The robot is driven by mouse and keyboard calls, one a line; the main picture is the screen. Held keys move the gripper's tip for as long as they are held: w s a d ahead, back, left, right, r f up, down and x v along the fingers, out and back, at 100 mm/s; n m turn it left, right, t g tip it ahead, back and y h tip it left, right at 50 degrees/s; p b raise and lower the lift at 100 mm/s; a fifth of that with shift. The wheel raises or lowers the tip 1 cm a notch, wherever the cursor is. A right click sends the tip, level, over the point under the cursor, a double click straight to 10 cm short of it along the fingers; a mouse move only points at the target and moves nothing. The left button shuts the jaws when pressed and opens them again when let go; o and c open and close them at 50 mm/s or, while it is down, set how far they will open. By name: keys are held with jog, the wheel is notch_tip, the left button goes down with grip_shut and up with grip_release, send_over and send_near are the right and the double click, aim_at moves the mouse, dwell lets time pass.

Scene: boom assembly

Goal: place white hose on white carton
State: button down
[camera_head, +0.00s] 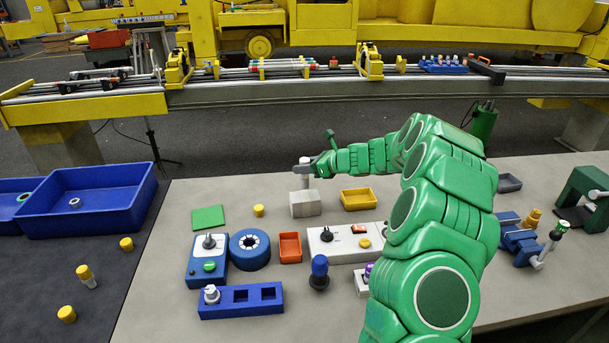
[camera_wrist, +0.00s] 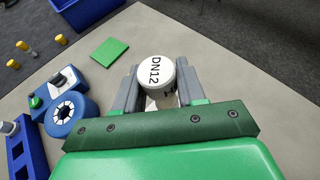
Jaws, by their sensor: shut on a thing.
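The white hose, a white cylinder with a round end cap marked DN12, shows in the wrist view (camera_wrist: 155,71) between my two grey fingers. My gripper (camera_head: 303,168) is shut on it and holds it upright. The white carton (camera_head: 305,205), a pale grey-white block, stands on the grey table directly below my gripper in the head view. The lower end of the hose (camera_head: 305,182) is at the carton's top; I cannot tell whether it touches or hangs just above. In the wrist view my fingers and the hose hide most of the carton.
A yellow tray (camera_head: 358,199) is right of the carton, and a yellow cylinder (camera_head: 258,210) and green plate (camera_head: 208,217) are left. An orange bin (camera_head: 290,246), a control box (camera_head: 345,242) and a blue ring (camera_head: 250,250) stand nearer. Table behind the carton is clear.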

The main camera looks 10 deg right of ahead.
jog(key=shift+f, duration=1.7)
jog(key=shift+w+f, duration=0.1)
jog(key=c, duration=0.7)
grip_release()
jog(key=shift+o, duration=0.2)
